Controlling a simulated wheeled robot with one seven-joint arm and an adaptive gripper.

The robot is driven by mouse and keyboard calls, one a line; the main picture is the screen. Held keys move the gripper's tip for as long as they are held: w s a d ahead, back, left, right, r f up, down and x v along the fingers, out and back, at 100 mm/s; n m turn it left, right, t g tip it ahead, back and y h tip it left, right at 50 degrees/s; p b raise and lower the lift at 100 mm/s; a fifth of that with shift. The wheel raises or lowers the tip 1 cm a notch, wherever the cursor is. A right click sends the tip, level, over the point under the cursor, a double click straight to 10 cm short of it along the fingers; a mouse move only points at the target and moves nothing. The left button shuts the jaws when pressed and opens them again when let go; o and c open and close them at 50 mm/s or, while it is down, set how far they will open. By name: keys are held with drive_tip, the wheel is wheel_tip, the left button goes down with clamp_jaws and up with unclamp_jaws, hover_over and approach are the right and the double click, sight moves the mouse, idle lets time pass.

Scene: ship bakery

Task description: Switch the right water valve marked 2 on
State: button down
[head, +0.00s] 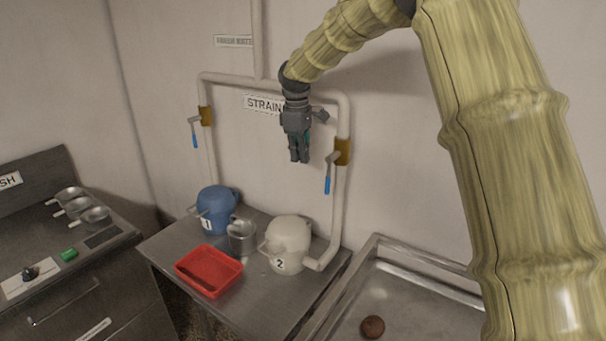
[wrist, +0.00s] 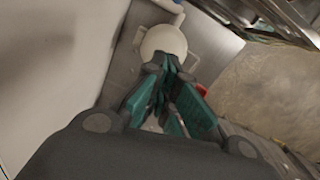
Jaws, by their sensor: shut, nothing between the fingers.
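The right valve has a brass body (head: 344,151) on the right vertical pipe and a lever with a blue handle (head: 327,184) that hangs down to its left. No number shows on the valve itself; the cream container (head: 289,240) below it is marked 2. My gripper (head: 298,160) points down in front of the wall, left of and slightly above the blue handle, apart from it in the picture. Its fingers are shut and empty. In the wrist view my gripper (wrist: 178,78) hides part of the cream container (wrist: 163,43) below.
The left valve (head: 206,116) also has a hanging blue handle. A blue container (head: 216,208) marked 1, a metal jug (head: 241,237) and a red tray (head: 209,287) stand on the steel table. A sink (head: 420,300) is at right. The wall between the pipes is mostly clear.

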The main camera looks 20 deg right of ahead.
drive_tip(key=r, duration=0.3)
drive_tip(key=shift+w+a+b, duration=0.2)
drive_tip(key=shift+a+b, duration=0.05)
drive_tip(key=shift+b, duration=0.15)
drive_tip(key=shift+w, duration=0.1)
